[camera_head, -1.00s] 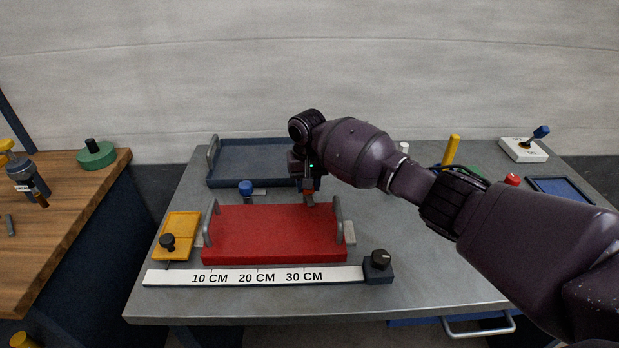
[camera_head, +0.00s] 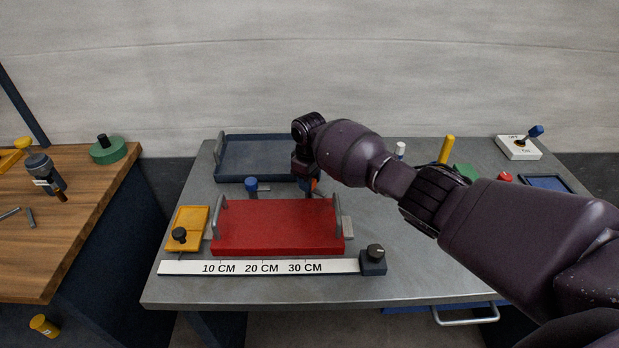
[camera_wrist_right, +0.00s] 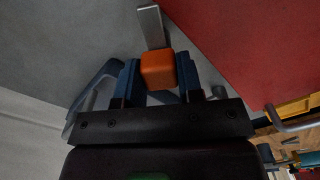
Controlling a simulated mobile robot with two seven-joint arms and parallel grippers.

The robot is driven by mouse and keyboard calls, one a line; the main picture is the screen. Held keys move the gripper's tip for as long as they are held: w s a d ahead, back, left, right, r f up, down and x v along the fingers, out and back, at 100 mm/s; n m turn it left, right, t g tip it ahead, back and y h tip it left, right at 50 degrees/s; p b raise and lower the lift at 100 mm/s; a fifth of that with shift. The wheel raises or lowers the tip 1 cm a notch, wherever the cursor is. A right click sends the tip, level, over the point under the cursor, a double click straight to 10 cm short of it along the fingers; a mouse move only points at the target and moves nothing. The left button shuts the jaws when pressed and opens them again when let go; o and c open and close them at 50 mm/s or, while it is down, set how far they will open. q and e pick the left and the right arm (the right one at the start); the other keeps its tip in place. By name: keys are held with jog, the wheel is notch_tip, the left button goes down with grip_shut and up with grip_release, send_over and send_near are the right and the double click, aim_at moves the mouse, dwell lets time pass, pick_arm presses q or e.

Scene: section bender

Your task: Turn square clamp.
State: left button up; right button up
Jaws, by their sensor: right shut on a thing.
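The square clamp has an orange square knob (camera_wrist_right: 158,70) with a flat metal bar (camera_wrist_right: 150,27) reaching out from it beside the red tray, as the right wrist view shows. My right gripper (camera_wrist_right: 160,82) is shut on the orange knob, with a blue finger on each side. In the head view the knob shows as a small orange patch (camera_head: 314,184) by my right gripper (camera_head: 309,188), just behind the red tray (camera_head: 278,232). The clamp's bar is hidden there. My left gripper is not in view.
A blue round knob (camera_head: 251,184) with a short bar stands behind the tray's left part. A dark blue tray (camera_head: 256,176) lies at the back. A ruler strip (camera_head: 262,267) with a black dial (camera_head: 375,254) runs along the front. A yellow plate (camera_head: 187,230) is left.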

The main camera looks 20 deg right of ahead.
jog(key=n, duration=0.2)
jog(key=shift+n, duration=0.4)
jog(key=n, duration=0.2)
jog(key=shift+n, duration=1)
jog(key=o, duration=0.9)
jog(key=shift+o, duration=0.2)
jog(key=shift+r, duration=0.1)
